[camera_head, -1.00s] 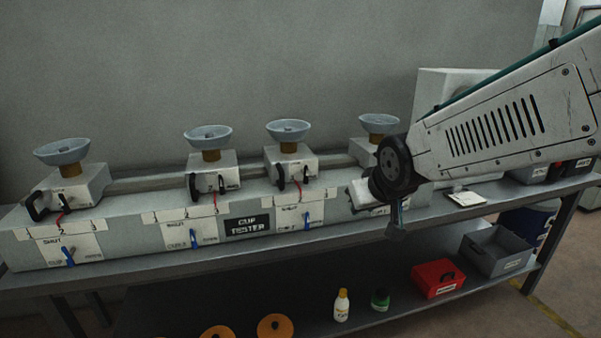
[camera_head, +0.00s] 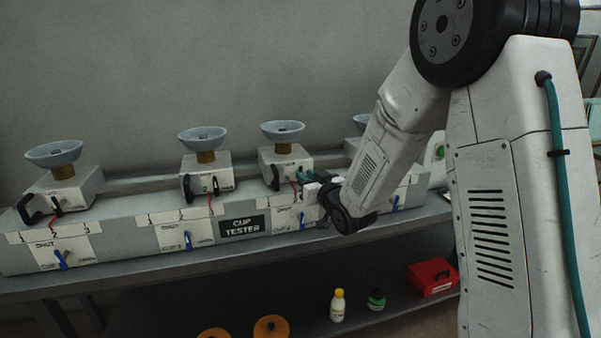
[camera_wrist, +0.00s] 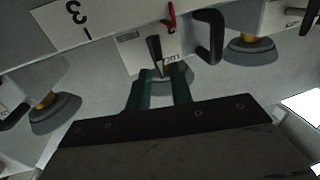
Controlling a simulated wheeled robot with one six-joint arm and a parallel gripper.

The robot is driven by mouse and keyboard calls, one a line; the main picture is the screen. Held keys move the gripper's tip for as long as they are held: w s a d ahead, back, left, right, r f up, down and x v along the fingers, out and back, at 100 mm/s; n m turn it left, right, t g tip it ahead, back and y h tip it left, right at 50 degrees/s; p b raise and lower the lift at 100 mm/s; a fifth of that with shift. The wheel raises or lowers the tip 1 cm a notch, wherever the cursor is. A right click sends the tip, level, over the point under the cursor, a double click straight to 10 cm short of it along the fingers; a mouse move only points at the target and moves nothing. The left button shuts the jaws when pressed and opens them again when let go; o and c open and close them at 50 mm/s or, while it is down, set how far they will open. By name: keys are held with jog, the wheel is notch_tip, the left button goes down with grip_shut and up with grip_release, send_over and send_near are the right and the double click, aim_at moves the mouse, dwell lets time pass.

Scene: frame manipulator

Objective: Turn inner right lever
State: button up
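The inner right station of the cup tester carries a grey cup (camera_head: 283,130) on a white block (camera_head: 276,158). It has a black loop handle, a red pointer and a small black lever, which shows in the wrist view (camera_wrist: 153,48) on a white labelled face. A blue lever (camera_head: 301,222) hangs on the lower front panel. My gripper (camera_head: 307,178) is at this station's right front, partly hiding its block. In the wrist view, my two green fingers (camera_wrist: 160,88) stand apart with a gap between them. The black lever is just past their tips, in line with the gap; contact is not clear.
The outer right station (camera_head: 362,122) is partly hidden behind my arm. The inner left station (camera_head: 203,135) and outer left station (camera_head: 55,152) stand along the grey bench housing. The loop handle (camera_wrist: 210,38) is close beside the lever. Bottles and a red box (camera_head: 433,277) are below.

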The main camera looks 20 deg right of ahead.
aim_at(302, 172)
jog(key=shift+w+a, duration=0.2)
jog(key=shift+w, duration=0.85)
jog(key=shift+w+a, duration=0.2)
jog(key=shift+w, duration=0.8)
grip_shut()
